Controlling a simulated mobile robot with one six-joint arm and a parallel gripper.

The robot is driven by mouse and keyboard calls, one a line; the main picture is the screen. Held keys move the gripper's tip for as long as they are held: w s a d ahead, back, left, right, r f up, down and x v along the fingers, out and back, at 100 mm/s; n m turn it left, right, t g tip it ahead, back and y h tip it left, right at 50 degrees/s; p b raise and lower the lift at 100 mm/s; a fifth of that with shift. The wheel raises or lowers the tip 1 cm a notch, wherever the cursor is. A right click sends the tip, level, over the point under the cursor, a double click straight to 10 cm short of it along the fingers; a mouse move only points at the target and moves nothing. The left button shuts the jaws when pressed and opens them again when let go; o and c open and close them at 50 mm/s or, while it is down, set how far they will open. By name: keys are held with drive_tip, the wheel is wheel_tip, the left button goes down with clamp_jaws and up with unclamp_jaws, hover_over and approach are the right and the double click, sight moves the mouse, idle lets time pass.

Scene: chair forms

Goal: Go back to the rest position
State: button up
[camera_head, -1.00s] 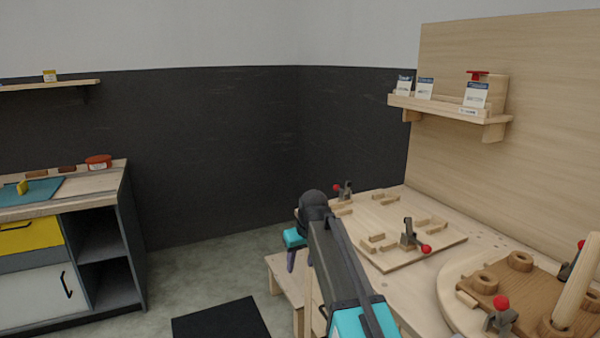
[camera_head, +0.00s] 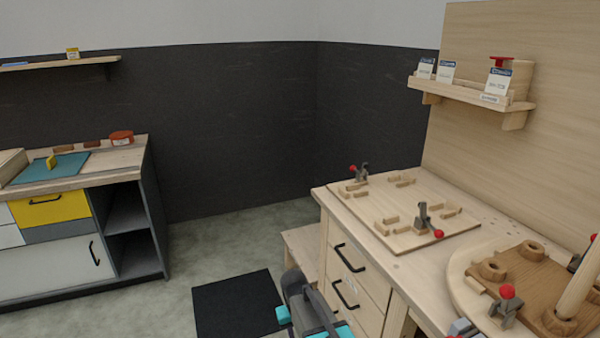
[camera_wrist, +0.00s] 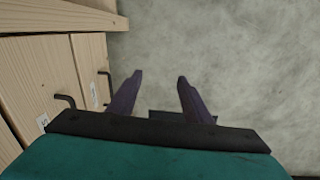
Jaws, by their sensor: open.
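My gripper (camera_wrist: 160,92) shows in the wrist view with its two dark purple fingers apart and nothing between them. It points down toward the grey floor, beside the wooden drawer front of the workbench. In the head view my arm (camera_head: 305,305) is folded low at the bottom middle, left of the workbench drawers (camera_head: 355,280). The gripper's fingers are not visible in the head view.
The workbench at right holds a jig board (camera_head: 400,212) with toggle clamps and a round board with a brown fixture (camera_head: 530,275). A shelf (camera_head: 470,95) with cards hangs above. A cabinet (camera_head: 75,240) stands left. A black mat (camera_head: 237,303) lies on open floor.

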drive_tip(key=s+d+f+m+g+p, duration=0.1)
drive_tip(key=s+d+f+g+p, duration=0.15)
drive_tip(key=s+d+f, duration=0.4)
drive_tip(key=s+d+f+g+p, duration=0.1)
drive_tip(key=s+d+f+p, duration=0.2)
drive_tip(key=s, duration=0.6)
drive_tip(key=s+d+f+m+g+p, duration=0.1)
drive_tip(key=s+d+p, duration=0.1)
drive_tip(key=s, duration=0.7)
drive_tip(key=s+d+m+g+y+p, duration=0.1)
drive_tip(key=s+d, duration=0.3)
drive_tip(key=s, duration=0.5)
drive_tip(key=shift+s+f+p, duration=0.35)
drive_tip(key=shift+s+p, duration=0.05)
drive_tip(key=shift+p, duration=0.25)
